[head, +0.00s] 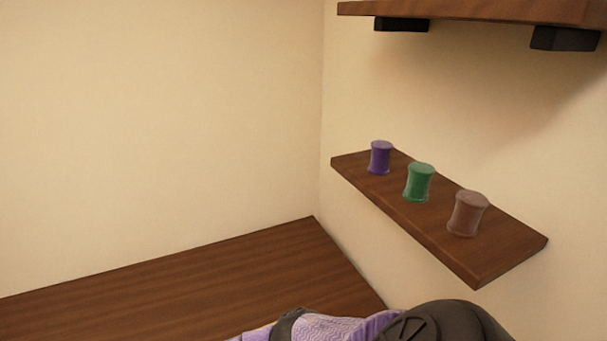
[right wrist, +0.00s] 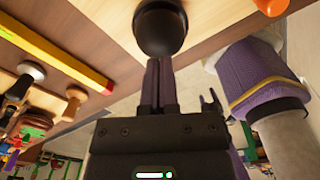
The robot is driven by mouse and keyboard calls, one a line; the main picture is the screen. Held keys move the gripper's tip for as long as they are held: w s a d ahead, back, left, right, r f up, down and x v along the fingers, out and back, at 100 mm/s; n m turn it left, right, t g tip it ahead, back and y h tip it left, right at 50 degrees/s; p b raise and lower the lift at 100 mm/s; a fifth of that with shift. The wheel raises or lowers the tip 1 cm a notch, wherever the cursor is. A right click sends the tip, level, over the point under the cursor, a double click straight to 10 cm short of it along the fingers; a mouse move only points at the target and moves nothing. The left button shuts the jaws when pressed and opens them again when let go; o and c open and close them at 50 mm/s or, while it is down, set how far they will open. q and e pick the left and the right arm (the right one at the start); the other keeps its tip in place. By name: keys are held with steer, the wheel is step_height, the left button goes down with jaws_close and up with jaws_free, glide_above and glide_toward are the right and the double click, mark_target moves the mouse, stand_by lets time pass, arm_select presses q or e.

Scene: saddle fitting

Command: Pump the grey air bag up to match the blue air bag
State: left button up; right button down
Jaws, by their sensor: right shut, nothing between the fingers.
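Neither the grey air bag nor the blue air bag can be made out in either view. In the right wrist view my right gripper (right wrist: 160,62) is shut, its two dark fingers side by side with nothing between them. A dark rounded bulb-like thing (right wrist: 160,28) is right at the fingertips. I cannot tell whether the fingers touch it or whether it is part of a pump. My left gripper is in neither view.
In the head view a wooden shelf (head: 480,262) holds a purple spool (head: 380,158), a green spool (head: 419,182) and a brown spool (head: 467,213). A bare wooden tabletop (head: 190,290) lies below. The right wrist view shows a yellow-and-red bar (right wrist: 65,50) and an orange piece (right wrist: 270,6).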

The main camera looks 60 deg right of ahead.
steer(key=shift+f, duration=0.1)
steer(key=shift+f+b, duration=0.65)
steer(key=shift+f, duration=0.25)
steer(key=shift+f+b, duration=0.45)
steer(key=shift+f, duration=0.55)
steer(key=shift+r, duration=0.35)
step_height(320, 180, up, 4)
steer(key=p, duration=0.4)
steer(key=shift+f, duration=0.35)
